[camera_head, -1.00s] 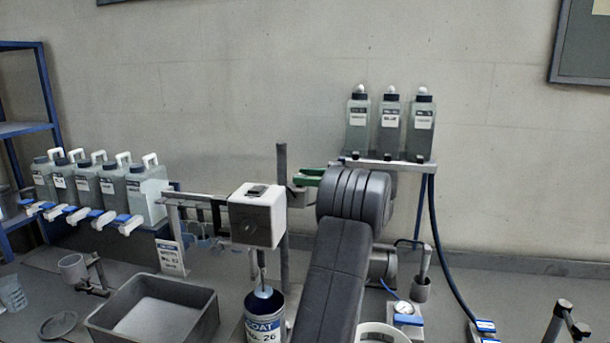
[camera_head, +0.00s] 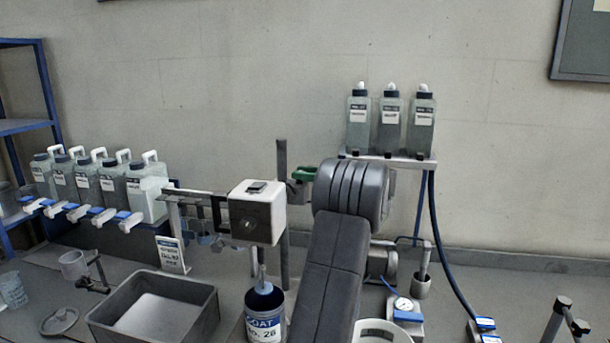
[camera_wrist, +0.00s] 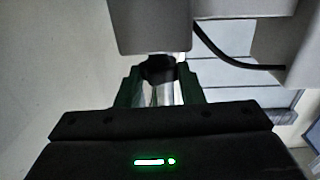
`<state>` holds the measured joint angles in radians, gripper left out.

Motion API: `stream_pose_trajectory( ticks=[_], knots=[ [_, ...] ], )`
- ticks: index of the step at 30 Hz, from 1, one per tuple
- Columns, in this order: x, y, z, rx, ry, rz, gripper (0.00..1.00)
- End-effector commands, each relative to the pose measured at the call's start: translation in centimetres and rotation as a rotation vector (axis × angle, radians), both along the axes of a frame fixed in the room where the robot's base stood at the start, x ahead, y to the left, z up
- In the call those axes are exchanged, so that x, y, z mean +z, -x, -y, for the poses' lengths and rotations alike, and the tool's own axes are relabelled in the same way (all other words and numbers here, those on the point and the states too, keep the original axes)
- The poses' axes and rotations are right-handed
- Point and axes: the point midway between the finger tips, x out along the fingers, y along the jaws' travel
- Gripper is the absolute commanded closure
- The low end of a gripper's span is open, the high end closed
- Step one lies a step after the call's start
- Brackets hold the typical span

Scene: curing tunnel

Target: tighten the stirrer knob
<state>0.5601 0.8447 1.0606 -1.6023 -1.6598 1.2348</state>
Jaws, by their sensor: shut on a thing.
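The stirrer is a pale box-shaped head (camera_head: 257,212) on an upright dark pole (camera_head: 282,165). Its shaft (camera_head: 262,277) reaches down into a dark can (camera_head: 265,318) with a blue and white label. My gripper (camera_head: 303,174) has green fingers and is beside the pole, behind and right of the head. In the wrist view, my gripper (camera_wrist: 160,80) is shut on a small dark knob (camera_wrist: 160,68) between its green fingers. In the head view my arm hides most of the gripper, and the knob is hard to make out.
A grey tray (camera_head: 150,308) stands left of the can. Several jugs (camera_head: 100,185) line the left, and three bottles (camera_head: 390,122) stand on a shelf (camera_head: 405,160) at the right. A gauge (camera_head: 402,305) and a blue hose (camera_head: 440,250) are right of my arm.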

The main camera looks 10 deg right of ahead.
Motion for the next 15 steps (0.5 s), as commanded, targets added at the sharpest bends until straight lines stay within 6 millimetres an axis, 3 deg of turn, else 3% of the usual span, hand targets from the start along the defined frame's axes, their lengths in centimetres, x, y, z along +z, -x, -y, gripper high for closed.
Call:
stream_pose_trajectory(
  ticks=[15],
  knots=[
    [-0.03,0.67,-0.62,-0.429,0.0,0.0,0.88]
  ],
)
